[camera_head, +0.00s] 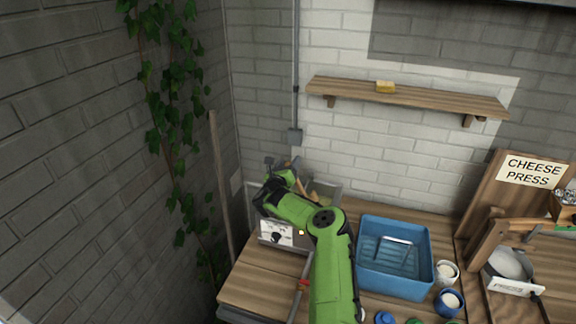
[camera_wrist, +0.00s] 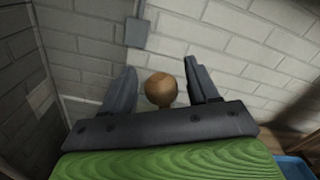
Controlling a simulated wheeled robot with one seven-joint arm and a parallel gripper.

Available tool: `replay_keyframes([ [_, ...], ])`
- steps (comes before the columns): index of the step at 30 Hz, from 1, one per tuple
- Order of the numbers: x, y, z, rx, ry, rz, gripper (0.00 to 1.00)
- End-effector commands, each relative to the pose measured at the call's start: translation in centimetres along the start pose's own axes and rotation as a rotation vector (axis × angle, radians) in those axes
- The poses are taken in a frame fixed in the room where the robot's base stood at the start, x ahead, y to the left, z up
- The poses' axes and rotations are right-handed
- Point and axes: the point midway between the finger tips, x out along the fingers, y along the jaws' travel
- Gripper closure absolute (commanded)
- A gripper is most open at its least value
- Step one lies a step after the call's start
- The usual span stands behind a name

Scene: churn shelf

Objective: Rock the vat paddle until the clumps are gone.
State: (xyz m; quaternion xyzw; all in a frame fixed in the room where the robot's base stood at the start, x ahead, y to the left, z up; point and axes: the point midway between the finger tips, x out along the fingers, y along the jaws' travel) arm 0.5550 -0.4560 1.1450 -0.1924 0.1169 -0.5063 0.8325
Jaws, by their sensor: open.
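In the head view the grey vat (camera_head: 271,229) stands on the bench at the back left corner, with a knob and a label on its front. My green arm reaches across it and hides much of its inside. Part of the wooden paddle (camera_head: 297,163) shows above the vat. In the wrist view the round wooden end of the paddle handle (camera_wrist: 161,89) lies between the two fingers of my gripper (camera_wrist: 163,88). The fingers are apart, with a gap on both sides of the knob. Clumps in the vat cannot be made out.
A blue tub (camera_head: 364,272) stands right of my arm. A wooden pole (camera_head: 221,185) leans at the left wall.

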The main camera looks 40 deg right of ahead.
Motion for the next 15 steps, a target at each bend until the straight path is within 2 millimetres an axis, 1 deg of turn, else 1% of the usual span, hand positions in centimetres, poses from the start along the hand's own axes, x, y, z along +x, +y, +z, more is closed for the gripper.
replay_keyframes([
  [2,-0.02,0.0,0.02,0.0,0.0,0.0,0.41],
  [5,-0.03,0.0,0.01,0.0,0.0,0.0,0.55],
  [13,-0.04,0.01,0.0,0.0,0.0,0.0,0.96],
  [14,-0.04,0.0,0.0,0.0,0.0,0.0,1.0],
  [15,-0.05,0.01,0.0,0.0,0.0,0.0,1.0],
])
